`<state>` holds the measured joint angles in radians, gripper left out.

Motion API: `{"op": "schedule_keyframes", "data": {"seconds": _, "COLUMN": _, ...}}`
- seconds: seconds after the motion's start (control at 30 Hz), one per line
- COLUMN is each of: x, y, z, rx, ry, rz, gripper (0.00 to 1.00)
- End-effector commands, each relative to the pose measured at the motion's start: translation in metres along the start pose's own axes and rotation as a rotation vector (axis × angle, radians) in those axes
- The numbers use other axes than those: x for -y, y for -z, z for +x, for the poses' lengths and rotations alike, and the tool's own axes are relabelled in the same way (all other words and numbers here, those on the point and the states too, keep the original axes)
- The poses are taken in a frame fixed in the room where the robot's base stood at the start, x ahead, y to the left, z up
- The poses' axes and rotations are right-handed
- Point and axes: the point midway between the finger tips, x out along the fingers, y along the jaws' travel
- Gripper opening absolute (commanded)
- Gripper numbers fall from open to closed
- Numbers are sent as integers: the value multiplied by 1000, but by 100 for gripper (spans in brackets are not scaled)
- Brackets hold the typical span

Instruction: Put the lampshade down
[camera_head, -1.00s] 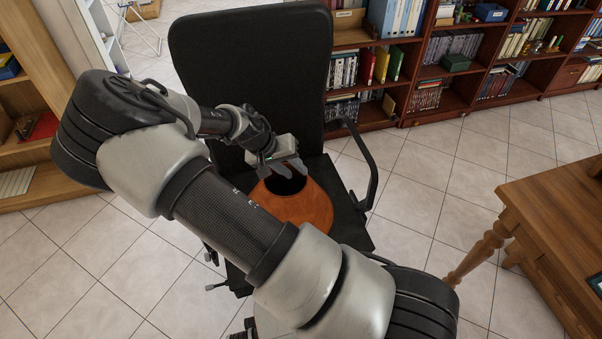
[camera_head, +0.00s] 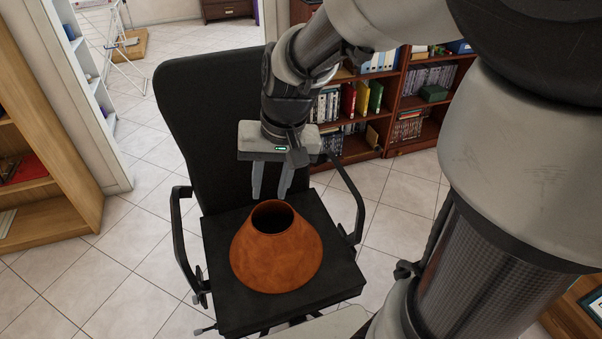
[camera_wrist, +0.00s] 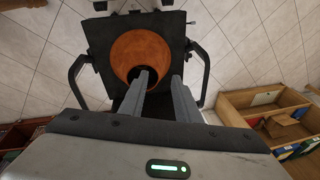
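The lampshade (camera_head: 277,262) is an orange-brown cone with an open top. It stands upright on the seat of the black office chair (camera_head: 232,308), narrow end up. My gripper (camera_head: 270,196) is above and behind its top opening in the head view, apart from it, with its two fingers spread and nothing between them. In the wrist view the lampshade (camera_wrist: 141,49) rests on the chair seat (camera_wrist: 98,57) beyond my fingertips (camera_wrist: 160,80).
The chair has a tall backrest (camera_head: 203,100) and an armrest on each side (camera_head: 180,235). A bookcase (camera_head: 412,105) stands behind to the right and a wooden shelf (camera_head: 40,150) at the left. Tiled floor (camera_head: 110,270) lies open around the chair.

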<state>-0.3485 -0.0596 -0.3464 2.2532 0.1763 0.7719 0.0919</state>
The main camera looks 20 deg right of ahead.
Motion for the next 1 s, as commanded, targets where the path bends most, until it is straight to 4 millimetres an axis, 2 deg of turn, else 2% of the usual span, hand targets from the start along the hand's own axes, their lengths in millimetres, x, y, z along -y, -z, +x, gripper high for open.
{"op": "schedule_keyframes", "data": {"seconds": 0.03, "x": -2, "y": -8, "z": -22, "rx": -39, "ry": 21, "rz": -23, "gripper": 30}}
{"op": "schedule_keyframes", "data": {"seconds": 0.2, "x": -12, "y": -41, "z": -76, "rx": -158, "ry": 18, "rz": -123, "gripper": 30}}
{"op": "schedule_keyframes", "data": {"seconds": 0.4, "x": -28, "y": -75, "z": -111, "rx": -278, "ry": -56, "rz": -207, "gripper": 30}}
{"op": "schedule_keyframes", "data": {"seconds": 0.6, "x": -36, "y": -89, "z": -121, "rx": -324, "ry": -107, "rz": -239, "gripper": 30}}
{"op": "schedule_keyframes", "data": {"seconds": 1.0, "x": -36, "y": -90, "z": -121, "rx": -325, "ry": -108, "rz": -241, "gripper": 30}}
